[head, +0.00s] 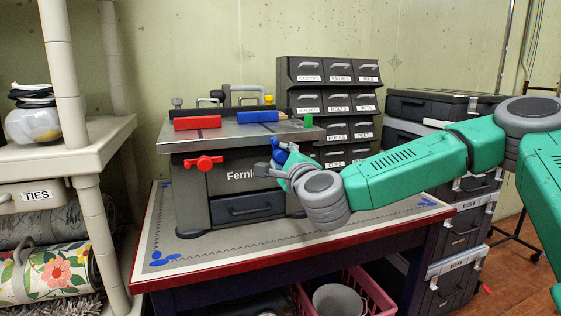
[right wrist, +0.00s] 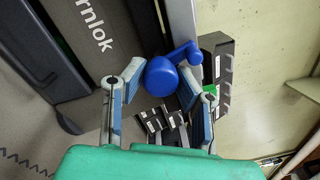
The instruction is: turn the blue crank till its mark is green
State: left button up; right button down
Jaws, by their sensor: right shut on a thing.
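The blue crank (head: 279,152) is on the front right of a grey bench machine (head: 190,140) lettered "Fernl...". My right gripper (head: 276,165) reaches it from the right and is shut on it. In the right wrist view the crank's round blue knob (right wrist: 161,77) sits between the two fingers of the gripper (right wrist: 163,85), with its blue arm running up to the right. A small green piece (head: 308,120) stands at the right end of the machine's top; I cannot tell if it is the crank's mark. My left gripper is out of view.
A red crank (head: 204,162) is on the machine's front left. Red (head: 197,123) and blue (head: 257,116) blocks lie on its top. A labelled drawer cabinet (head: 330,75) stands behind, stacked dark cases (head: 455,215) at right, a shelf (head: 75,150) at left. The table's front (head: 300,252) is clear.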

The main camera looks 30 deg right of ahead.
jog(key=shift+s+f, duration=0.1)
jog(key=shift+f, duration=0.45)
jog(key=c, duration=1.3)
grip_release()
jog(key=shift+o, duration=0.5)
jog(key=shift+d+r, duration=0.15)
jog(key=shift+r, duration=0.1)
jog(key=v, duration=0.7)
jog(key=shift+s, duration=0.2)
jog(key=shift+f, duration=0.15)
